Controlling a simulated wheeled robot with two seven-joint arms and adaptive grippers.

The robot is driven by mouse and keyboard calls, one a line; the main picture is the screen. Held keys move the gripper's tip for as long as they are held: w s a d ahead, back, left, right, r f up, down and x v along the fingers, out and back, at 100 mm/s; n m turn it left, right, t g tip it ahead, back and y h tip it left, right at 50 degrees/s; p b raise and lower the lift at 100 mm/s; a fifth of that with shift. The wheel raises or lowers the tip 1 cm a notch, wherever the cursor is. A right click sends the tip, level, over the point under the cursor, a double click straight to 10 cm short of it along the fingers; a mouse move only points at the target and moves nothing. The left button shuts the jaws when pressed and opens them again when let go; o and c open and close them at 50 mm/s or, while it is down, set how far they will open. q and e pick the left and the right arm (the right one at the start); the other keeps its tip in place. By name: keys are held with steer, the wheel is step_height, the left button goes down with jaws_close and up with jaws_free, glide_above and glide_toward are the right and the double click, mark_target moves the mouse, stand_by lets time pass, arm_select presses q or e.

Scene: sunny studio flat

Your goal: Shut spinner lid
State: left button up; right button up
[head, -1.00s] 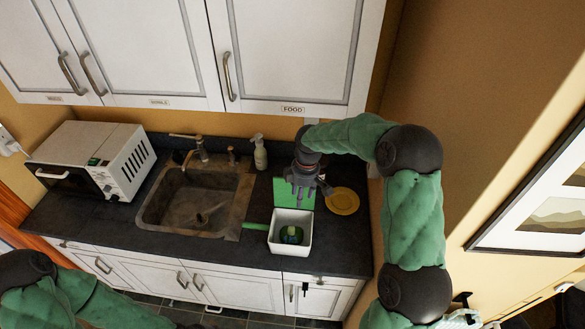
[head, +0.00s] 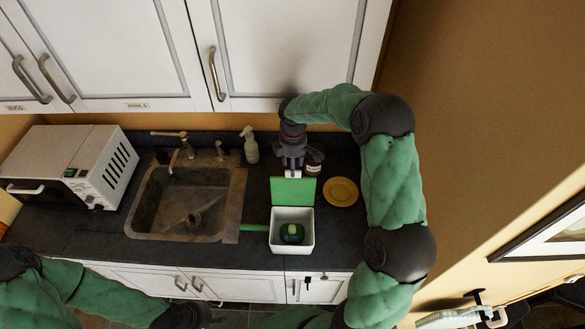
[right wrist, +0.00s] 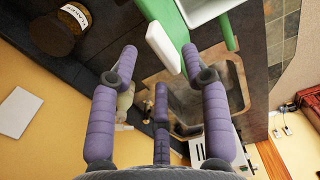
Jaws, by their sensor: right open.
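The spinner is a white square box (head: 278,240) on the dark counter, with something green inside and a green bar at its left. Its green lid (head: 293,191) stands open at the box's back edge. The lid (right wrist: 174,22) also shows in the right wrist view, with a white tab (right wrist: 163,48) and part of the white box (right wrist: 203,8). My right gripper (head: 292,170) is at the lid's far edge, open, its fingers (right wrist: 160,66) spread and empty; contact is unclear. My left gripper (head: 188,316) is low at the bottom edge, away from the spinner, its fingers unclear.
A dark jar (head: 314,158) stands just right of my right gripper, and a yellow plate (head: 341,192) lies right of the lid. A sink (head: 190,203), a spray bottle (head: 250,146) and a microwave (head: 75,165) are to the left. Cupboards hang above the counter.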

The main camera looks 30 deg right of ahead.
mark_target(293, 187)
steer(key=f, duration=0.2)
steer(key=shift+s+f, duration=0.2)
steer(key=shift+f, duration=0.2)
steer(key=shift+w+f, duration=0.15)
steer(key=shift+f, duration=0.2)
